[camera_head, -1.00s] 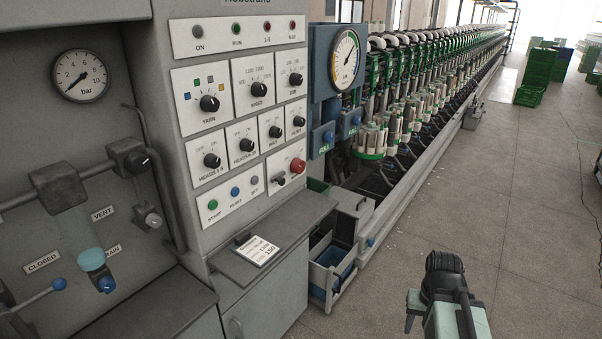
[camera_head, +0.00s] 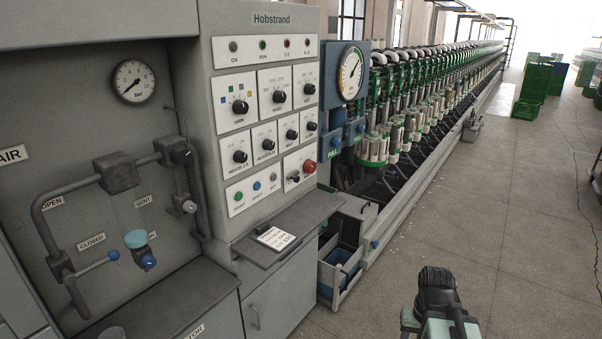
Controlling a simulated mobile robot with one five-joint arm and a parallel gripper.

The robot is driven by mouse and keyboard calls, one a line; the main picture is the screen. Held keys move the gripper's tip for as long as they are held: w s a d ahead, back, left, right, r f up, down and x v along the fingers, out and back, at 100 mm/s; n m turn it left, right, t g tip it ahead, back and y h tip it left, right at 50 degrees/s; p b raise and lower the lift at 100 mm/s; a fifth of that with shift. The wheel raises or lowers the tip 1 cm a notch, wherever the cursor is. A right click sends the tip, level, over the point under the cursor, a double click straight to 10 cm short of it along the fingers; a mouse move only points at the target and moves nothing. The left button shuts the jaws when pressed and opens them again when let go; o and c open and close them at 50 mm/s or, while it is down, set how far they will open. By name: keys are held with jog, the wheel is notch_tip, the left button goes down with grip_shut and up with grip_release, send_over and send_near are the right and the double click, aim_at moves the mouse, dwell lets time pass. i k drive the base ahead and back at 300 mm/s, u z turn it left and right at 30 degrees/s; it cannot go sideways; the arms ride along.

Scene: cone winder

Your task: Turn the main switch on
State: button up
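The grey control cabinet (camera_head: 284,18), marked Hobstrand, stands left of centre. Its lowest right panel (camera_head: 306,160) carries a red round button (camera_head: 309,167) and a small black switch (camera_head: 294,179) to its lower left. I take this to be the main switch, but its label is too small to read. The ON lamp (camera_head: 234,46) at the top looks grey and unlit. My gripper end (camera_head: 437,300) shows at the bottom right, black and pale green, well apart from the panel. Its fingertips cannot be made out.
A shelf (camera_head: 290,228) with a card (camera_head: 276,238) juts out below the panel. An open drawer (camera_head: 340,268) stands out at its right. Pipes and a blue-tipped lever (camera_head: 113,256) are on the left. Spindles run away at the right, beside free floor (camera_head: 520,200).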

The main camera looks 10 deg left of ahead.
aim_at(310, 167)
jog(key=u, duration=0.65)
jog(key=i, duration=1)
jog(key=z, duration=0.05)
jog(key=k, duration=0.5)
jog(key=u, duration=1.55)
jog(key=k, duration=1.2)
jog(key=z, duration=0.35)
jog(key=i, duration=1)
jog(key=z, duration=0.05)
